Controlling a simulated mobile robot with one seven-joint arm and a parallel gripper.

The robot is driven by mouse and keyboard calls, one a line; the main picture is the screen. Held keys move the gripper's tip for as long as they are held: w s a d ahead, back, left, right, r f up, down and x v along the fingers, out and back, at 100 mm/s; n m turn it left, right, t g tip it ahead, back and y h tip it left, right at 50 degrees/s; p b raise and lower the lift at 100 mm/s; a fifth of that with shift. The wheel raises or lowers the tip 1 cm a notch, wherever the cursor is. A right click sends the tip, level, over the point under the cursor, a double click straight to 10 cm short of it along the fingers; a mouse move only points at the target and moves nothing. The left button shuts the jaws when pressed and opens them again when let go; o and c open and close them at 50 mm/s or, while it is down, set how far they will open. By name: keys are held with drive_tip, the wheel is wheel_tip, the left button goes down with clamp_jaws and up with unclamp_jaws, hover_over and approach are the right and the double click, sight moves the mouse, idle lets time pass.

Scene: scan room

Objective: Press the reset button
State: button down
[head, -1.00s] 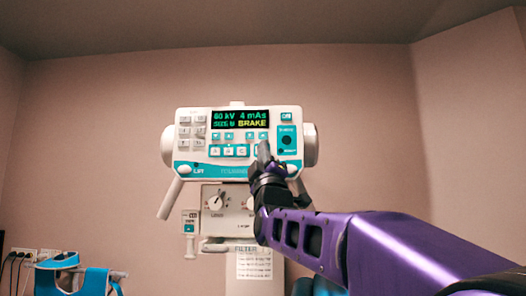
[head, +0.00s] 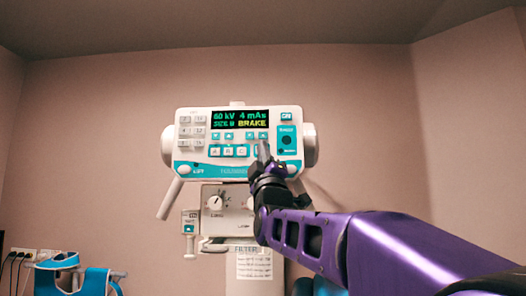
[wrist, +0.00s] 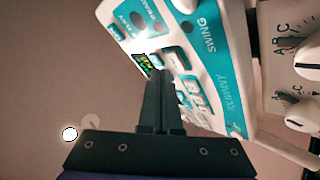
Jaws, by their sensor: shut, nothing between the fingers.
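The white and teal control panel (head: 240,140) faces me in the head view. Its lit display (head: 240,119) reads 60 kV, 4 mAs and BRAKE. Below it are small arrow buttons and a row of lettered buttons (head: 228,151). I cannot read a reset label on any button. My gripper (head: 262,149) is shut and empty, its tips over the right end of the lettered row, hiding part of it. In the wrist view the panel (wrist: 215,85) appears turned, and the shut fingers (wrist: 158,82) point at its buttons. I cannot tell whether they touch.
A lower box with knobs (head: 216,203) hangs under the panel, and a paper chart (head: 254,264) is below that. Handles (head: 170,199) stick out from the panel's lower sides. A teal device (head: 68,277) stands at lower left. The wall around the panel is bare.

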drive_tip(key=shift+w, duration=0.1)
idle(0.4)
drive_tip(key=shift+w, duration=0.35)
drive_tip(key=shift+w, duration=0.35)
idle(0.6)
drive_tip(key=shift+s+f, duration=0.1)
drive_tip(key=shift+s+b, duration=0.6)
drive_tip(key=shift+s, duration=0.1)
drive_tip(key=s+b, duration=0.3)
drive_tip(key=s, duration=0.2)
idle(0.4)
